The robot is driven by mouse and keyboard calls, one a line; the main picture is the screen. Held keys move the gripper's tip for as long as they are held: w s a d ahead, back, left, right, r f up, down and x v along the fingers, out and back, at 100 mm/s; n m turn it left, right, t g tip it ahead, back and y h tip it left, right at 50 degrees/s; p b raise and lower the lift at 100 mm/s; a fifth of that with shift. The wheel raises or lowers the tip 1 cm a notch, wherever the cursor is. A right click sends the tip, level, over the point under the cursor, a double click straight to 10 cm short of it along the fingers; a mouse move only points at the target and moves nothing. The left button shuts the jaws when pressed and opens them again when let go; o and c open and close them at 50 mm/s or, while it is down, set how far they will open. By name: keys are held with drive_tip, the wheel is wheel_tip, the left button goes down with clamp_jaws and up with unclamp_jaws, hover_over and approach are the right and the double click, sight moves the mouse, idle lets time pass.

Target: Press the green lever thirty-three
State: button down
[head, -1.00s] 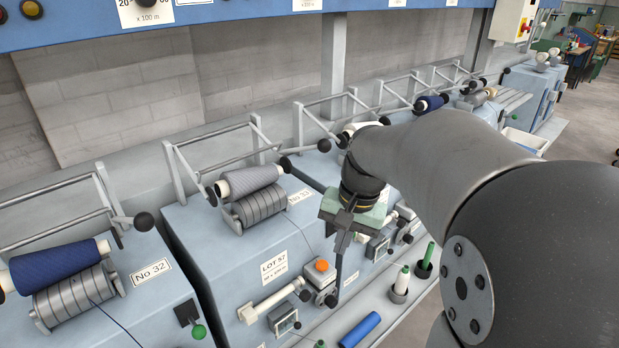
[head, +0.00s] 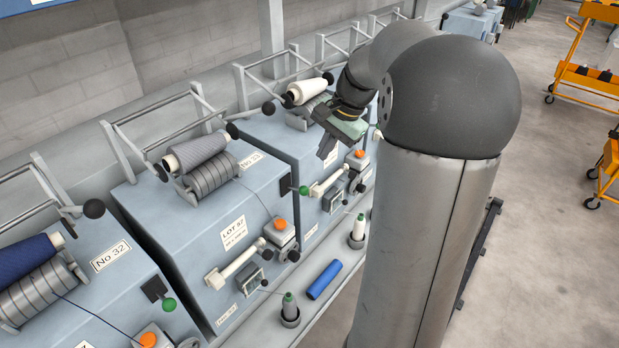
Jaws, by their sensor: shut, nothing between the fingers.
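The unit labelled No 33 (head: 205,225) stands in the middle, with a grey yarn package lying on its grooved drum. Its green-knobbed lever (head: 304,190) sticks out from a dark bracket at the right end of its front face, below and right of the number plate (head: 250,160). My gripper (head: 325,151) is shut and empty. In the picture it is above and slightly right of the green knob, in front of the neighbouring unit with the cream package, and apart from the knob. The exact distance in depth is hard to tell.
Another green lever (head: 168,305) sits on unit No 32 at the lower left. Ball-ended cradle handles (head: 232,131) rise above the units. An orange trolley (head: 585,75) stands at the far right.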

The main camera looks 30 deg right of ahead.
sight(306, 188)
drive_tip(key=p+x, duration=0.1)
drive_tip(key=x, duration=0.9)
drive_tip(key=shift+a+f, duration=0.1)
drive_tip(key=shift+f, duration=0.15)
drive_tip(key=shift+f, duration=0.1)
